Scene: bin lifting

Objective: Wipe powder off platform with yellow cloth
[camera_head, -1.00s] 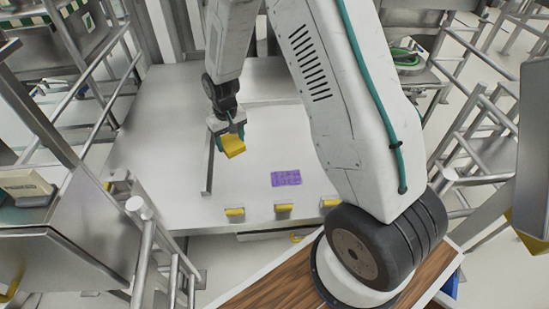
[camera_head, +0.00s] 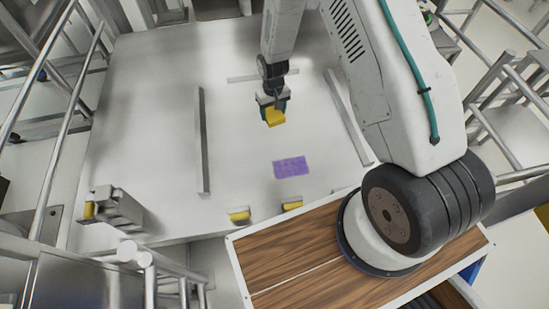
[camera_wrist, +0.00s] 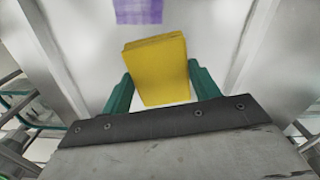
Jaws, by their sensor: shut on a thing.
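My gripper (camera_head: 272,107) is shut on the yellow cloth (camera_head: 275,118), a folded block held above the platform (camera_head: 150,95). In the wrist view the cloth (camera_wrist: 158,70) sits between the two green fingers (camera_wrist: 156,92). A purple powder patch (camera_head: 291,167) lies on the pale grey platform, nearer the front edge than the cloth in the head view. In the wrist view the powder (camera_wrist: 138,10) shows at the top edge, partly cut off, beyond the cloth and apart from it.
Raised metal bars (camera_head: 203,140) stand on the platform left of the powder, and another bar (camera_head: 350,118) is to its right. Yellow-tipped blocks (camera_head: 239,215) line the front edge. A metal bracket (camera_head: 118,208) is at the front left. Railings (camera_head: 60,150) flank the platform.

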